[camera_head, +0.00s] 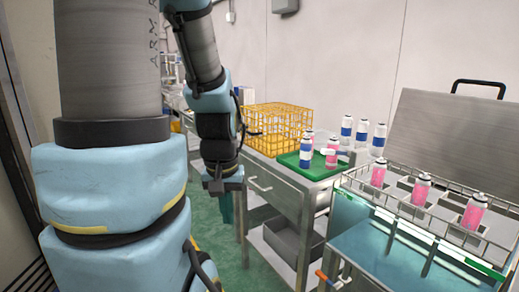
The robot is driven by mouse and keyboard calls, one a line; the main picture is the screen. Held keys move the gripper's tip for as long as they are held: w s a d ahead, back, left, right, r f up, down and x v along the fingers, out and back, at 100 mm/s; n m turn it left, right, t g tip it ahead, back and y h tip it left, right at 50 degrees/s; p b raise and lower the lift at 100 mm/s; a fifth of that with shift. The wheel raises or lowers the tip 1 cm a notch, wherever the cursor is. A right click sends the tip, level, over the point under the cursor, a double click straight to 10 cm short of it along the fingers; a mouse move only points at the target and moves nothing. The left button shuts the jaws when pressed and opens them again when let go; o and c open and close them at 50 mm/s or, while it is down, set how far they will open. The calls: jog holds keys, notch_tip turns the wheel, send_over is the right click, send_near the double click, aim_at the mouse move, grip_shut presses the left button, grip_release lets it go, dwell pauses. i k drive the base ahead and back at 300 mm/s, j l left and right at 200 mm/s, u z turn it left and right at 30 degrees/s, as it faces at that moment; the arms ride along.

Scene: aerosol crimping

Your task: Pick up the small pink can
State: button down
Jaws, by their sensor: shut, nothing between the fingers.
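Several pink cans are in view. One pink can (332,153) stands in the green tray (318,172), and the pink top of another (310,134) shows behind a blue-and-white can (306,153). Three pink cans stand in the wire rack at right: one at the back (378,174), one in the middle (421,190) and one in front (474,212). I cannot tell which is the small one. My gripper (227,211) hangs pointing down left of the steel cabinet, shut and empty, well apart from every can.
A yellow wire basket (276,127) stands on the steel cabinet (272,187). Green floor (215,240) lies open below my gripper.

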aim_at(380, 168)
jog(key=k+l+u, duration=0.25)
jog(key=l+u, duration=0.15)
jog(key=k+l+u, duration=0.55)
jog(key=k+u, duration=0.25)
jog(key=i, duration=0.1)
